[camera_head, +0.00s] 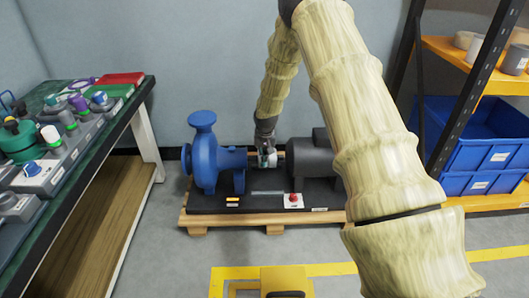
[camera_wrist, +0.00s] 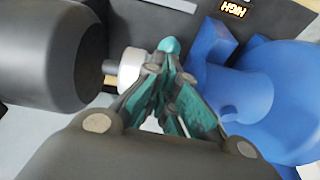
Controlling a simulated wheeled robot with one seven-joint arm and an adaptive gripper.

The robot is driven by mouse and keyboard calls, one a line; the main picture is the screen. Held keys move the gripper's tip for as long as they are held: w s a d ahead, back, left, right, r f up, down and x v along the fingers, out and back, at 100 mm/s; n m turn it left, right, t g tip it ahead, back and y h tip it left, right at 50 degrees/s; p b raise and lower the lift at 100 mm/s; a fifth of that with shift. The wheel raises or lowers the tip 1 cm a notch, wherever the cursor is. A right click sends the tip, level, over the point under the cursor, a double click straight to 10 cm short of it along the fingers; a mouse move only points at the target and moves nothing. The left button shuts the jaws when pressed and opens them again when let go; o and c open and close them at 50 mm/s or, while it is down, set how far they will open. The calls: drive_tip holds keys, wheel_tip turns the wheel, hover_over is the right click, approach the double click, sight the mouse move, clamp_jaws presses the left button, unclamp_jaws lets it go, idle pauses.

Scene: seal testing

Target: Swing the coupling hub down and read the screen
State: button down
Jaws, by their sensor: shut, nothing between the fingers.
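The coupling hub (camera_wrist: 131,66), a pale short cylinder, sits on the shaft between the dark motor and the blue pump in the wrist view. My gripper (camera_wrist: 172,48) has teal fingers, closed together and empty, right beside the hub on its pump side; I cannot tell whether they touch it. In the head view my gripper (camera_head: 266,160) reaches down between pump and motor and hides most of the hub. The small screen (camera_wrist: 236,8) shows orange letters, upside down, that read HIGH. It is also a small orange patch on the base in the head view (camera_head: 232,199).
The blue pump (camera_head: 205,160) and dark motor (camera_head: 311,158) stand close on either side of my gripper, on a pallet (camera_head: 250,219). A red button (camera_head: 293,198) is on the base. A workbench (camera_head: 120,110) is at left, a shelf with blue bins (camera_head: 490,155) at right.

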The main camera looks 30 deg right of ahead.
drive_tip(key=r+p, duration=0.1)
drive_tip(key=w+d+r+p, duration=0.1)
drive_tip(key=w+r+p, duration=0.1)
drive_tip(key=shift+w+d+r+p, duration=0.15)
drive_tip(key=shift+d+r+p, duration=0.05)
drive_tip(key=shift+d+p, duration=0.15)
drive_tip(key=s+a+p+v, duration=0.1)
drive_tip(key=p+v, duration=0.2)
drive_tip(key=v, duration=0.6)
drive_tip(key=shift+s+f, duration=0.25)
drive_tip(key=shift+s, duration=0.15)
